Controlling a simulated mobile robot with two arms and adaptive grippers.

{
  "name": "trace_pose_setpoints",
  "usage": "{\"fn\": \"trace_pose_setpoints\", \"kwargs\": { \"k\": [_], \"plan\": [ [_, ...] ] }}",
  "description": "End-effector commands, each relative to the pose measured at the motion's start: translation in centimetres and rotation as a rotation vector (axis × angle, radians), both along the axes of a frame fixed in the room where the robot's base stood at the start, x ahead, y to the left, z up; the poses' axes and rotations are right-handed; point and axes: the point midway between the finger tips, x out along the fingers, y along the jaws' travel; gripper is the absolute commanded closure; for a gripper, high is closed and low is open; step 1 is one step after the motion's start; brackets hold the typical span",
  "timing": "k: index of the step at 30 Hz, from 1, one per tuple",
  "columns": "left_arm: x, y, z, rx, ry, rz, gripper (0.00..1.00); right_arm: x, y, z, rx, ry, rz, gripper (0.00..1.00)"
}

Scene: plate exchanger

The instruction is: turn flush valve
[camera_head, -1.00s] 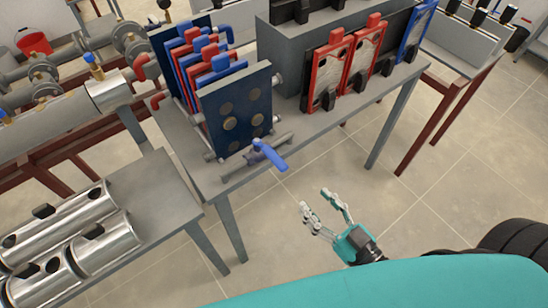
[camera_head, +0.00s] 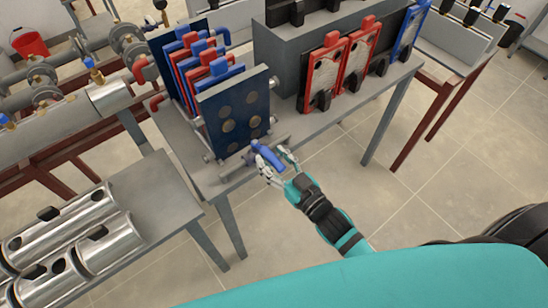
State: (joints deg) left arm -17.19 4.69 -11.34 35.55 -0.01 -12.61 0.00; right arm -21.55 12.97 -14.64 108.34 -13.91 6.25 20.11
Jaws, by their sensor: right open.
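The flush valve's blue handle (camera_head: 266,153) sits on a grey pipe at the front foot of the plate exchanger (camera_head: 236,113), which has a dark blue front plate and red and blue plates behind. My right gripper (camera_head: 277,163) is at the handle, with one finger on each side of it. The fingers look open around the handle; whether they touch it is too small to tell. My left gripper is not in view.
The exchanger stands on a grey table (camera_head: 318,128) with red and blue plates in a rack behind. Steel cylinders (camera_head: 58,221) lie on a lower table at left. Pipework (camera_head: 60,125) runs behind it. The floor in front is clear.

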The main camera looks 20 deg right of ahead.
Motion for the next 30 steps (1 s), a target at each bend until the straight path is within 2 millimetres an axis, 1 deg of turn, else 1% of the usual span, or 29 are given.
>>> {"fn": "trace_pose_setpoints", "kwargs": {
  "k": [4,5,15,25,30],
  "plan": [
    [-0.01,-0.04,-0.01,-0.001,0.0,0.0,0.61,-0.03,0.01,-0.02,0.0,0.0,0.0,0.53],
    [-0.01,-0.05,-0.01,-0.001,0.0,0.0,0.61,-0.03,0.01,-0.02,0.0,0.0,0.0,0.55],
    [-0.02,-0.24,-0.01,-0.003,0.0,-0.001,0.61,-0.06,0.01,-0.01,0.0,0.0,0.0,1.0],
    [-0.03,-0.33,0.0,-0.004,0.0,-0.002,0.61,-0.08,-0.01,-0.01,0.0,0.0,0.001,1.0],
    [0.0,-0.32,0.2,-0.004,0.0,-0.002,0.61,-0.38,-0.56,0.0,-0.002,0.002,0.005,1.0]
  ]
}}
